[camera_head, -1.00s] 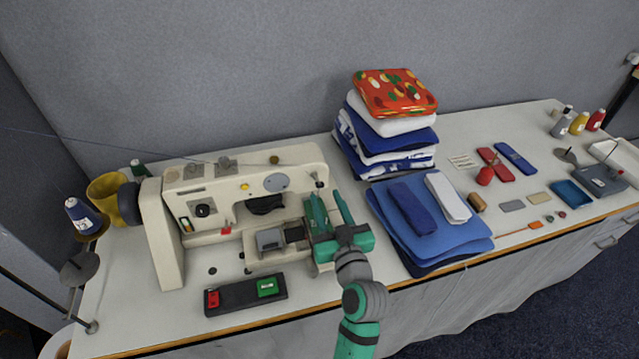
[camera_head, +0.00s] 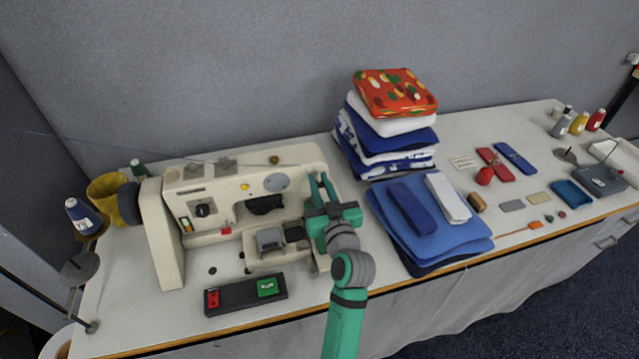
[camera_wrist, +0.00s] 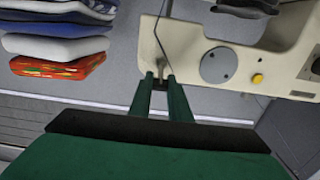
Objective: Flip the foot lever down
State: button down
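The cream sewing machine (camera_head: 232,190) stands at the left of the table. My gripper (camera_head: 319,177) is at the right end of its head, with its fingers pointing to the back. In the wrist view, the fingertips of my gripper (camera_wrist: 160,78) are a little apart. A thin grey metal piece (camera_wrist: 160,42), perhaps the foot lever, runs down the machine's end towards the gap. A small dark piece lies between the fingertips. I cannot tell whether the fingers press on it. In the head view my gripper hides this end of the machine, and the lever does not show clearly.
A stack of folded cloths (camera_head: 388,130) stands close right of my gripper. Blue folded cloth (camera_head: 455,243) lies in front of it. Small sewing items lie further right.

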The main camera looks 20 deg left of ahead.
jog(key=shift+s+a+f+t+y, duration=0.2)
jog(key=shift+f+t+y, duration=0.35)
jog(key=shift+t+y, duration=0.35)
jog(key=shift+w+d+f, duration=0.1)
jog(key=shift+d, duration=0.05)
jog(key=shift+a, duration=0.2)
jog(key=shift+f, duration=0.1)
jog(key=shift+d+t, duration=0.1)
jog(key=shift+t, duration=0.2)
jog(key=c, duration=1.6)
grip_release()
jog(key=shift+c, duration=0.2)
jog(key=shift+d, duration=0.3)
jog(key=v, duration=1)
jog(key=shift+s, duration=0.4)
